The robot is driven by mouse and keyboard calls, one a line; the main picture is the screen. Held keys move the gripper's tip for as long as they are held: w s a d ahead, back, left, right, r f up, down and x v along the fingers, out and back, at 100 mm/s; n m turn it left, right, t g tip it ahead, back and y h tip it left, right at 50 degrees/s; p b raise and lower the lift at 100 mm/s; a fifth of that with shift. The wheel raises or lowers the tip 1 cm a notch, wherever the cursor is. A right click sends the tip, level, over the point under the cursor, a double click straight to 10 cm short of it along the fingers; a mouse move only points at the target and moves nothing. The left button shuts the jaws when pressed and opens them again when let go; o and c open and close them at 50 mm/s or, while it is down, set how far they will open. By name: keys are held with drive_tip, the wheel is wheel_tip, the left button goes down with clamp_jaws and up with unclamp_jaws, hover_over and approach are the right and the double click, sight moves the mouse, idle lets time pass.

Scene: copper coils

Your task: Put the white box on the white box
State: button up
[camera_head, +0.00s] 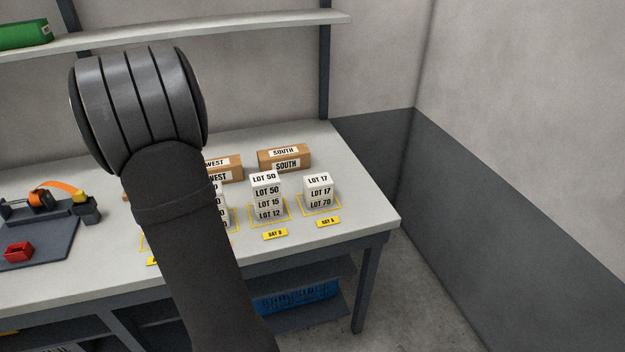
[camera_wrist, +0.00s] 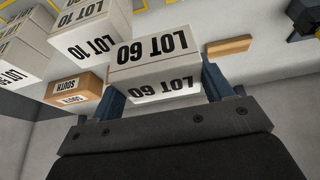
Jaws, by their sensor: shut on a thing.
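In the wrist view my gripper (camera_wrist: 163,90) is shut on a white box marked LOT 60 (camera_wrist: 155,62), which sits between its two blue fingers. A white box marked LOT 10 (camera_wrist: 88,40) stands just left of it, with more white boxes (camera_wrist: 22,55) at the far left. In the head view a stack of white boxes (camera_head: 267,197) shows LOT 50, LOT 15 and LOT 12, top to bottom. A lower stack (camera_head: 318,192) to its right shows LOT 17 above LOT 70. Another stack (camera_head: 221,208) is mostly behind my arm. My gripper is hidden there.
Brown boxes marked WEST (camera_head: 228,168) and SOUTH (camera_head: 285,159) stand behind the stacks. Yellow outlines and bay labels (camera_head: 275,234) mark the table (camera_head: 345,250). A tape dispenser (camera_head: 42,200) and red bin (camera_head: 19,250) are at left. A shelf (camera_head: 250,27) runs above.

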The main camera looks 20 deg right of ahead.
drive_tip(key=d, duration=0.8)
drive_tip(key=s+d+r, duration=0.1)
drive_tip(key=d, duration=0.8)
drive_tip(key=d+r, duration=0.1)
drive_tip(key=d, duration=0.8)
drive_tip(key=shift+s+r, duration=0.2)
drive_tip(key=shift+s, duration=0.05)
drive_tip(key=s+d+r, duration=0.1)
drive_tip(key=s+d, duration=0.4)
drive_tip(key=d, duration=0.5)
drive_tip(key=s+d+r, duration=0.2)
drive_tip(key=s+d, duration=0.3)
drive_tip(key=d, duration=0.5)
hover_over(317, 176)
drive_tip(key=s, duration=0.2)
drive_tip(key=f, duration=0.7)
drive_tip(key=shift+w+f, duration=0.1)
drive_tip(key=shift+w, duration=0.1)
drive_tip(key=shift+f, duration=2)
drive_tip(key=shift+f, duration=0.2)
drive_tip(key=o, duration=1.1)
drive_tip(key=shift+c, duration=0.2)
